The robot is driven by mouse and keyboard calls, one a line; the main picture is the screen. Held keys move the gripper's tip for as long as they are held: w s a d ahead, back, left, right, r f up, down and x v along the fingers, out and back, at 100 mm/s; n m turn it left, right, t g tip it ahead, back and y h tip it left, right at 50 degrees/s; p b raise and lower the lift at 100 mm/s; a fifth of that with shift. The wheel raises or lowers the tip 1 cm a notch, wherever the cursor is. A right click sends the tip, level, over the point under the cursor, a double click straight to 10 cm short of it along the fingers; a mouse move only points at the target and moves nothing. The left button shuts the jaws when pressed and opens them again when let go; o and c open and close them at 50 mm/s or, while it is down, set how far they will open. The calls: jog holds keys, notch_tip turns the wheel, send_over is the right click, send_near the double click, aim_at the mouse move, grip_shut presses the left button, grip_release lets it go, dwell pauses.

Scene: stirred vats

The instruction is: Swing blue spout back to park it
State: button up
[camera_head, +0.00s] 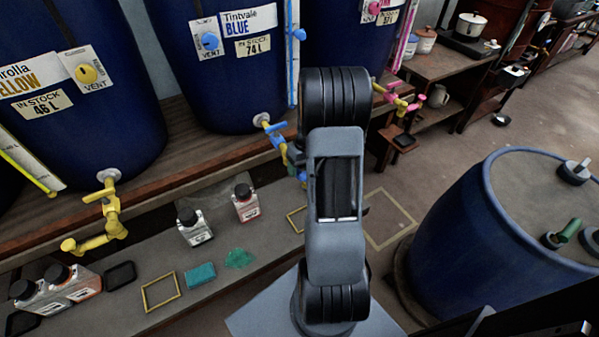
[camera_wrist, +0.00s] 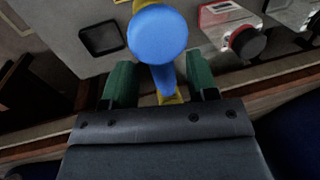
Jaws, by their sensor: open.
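The blue spout (camera_head: 283,150) comes off a brass fitting low on the Tintvale BLUE vat (camera_head: 235,90). Its outer end is mostly hidden behind my arm in the head view. In the wrist view, a blue part with a round end (camera_wrist: 157,34) and a narrower stem lies between the green fingers of my gripper (camera_wrist: 160,84). The fingers are open, with a gap visible on both sides of the blue stem. A bit of yellow shows just below the stem. My gripper is hidden behind the arm in the head view.
A yellow vat tap (camera_head: 105,215) juts out at the left, and a pink tap (camera_head: 397,97) at the right. Bottles (camera_head: 195,226), a teal sponge (camera_head: 200,275) and yellow frames (camera_head: 160,291) are on the lower shelf. A blue drum (camera_head: 480,240) stands at right.

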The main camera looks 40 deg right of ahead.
jog(key=shift+a+f, duration=0.15)
jog(key=shift+f, duration=0.75)
jog(key=shift+c, duration=0.2)
grip_shut()
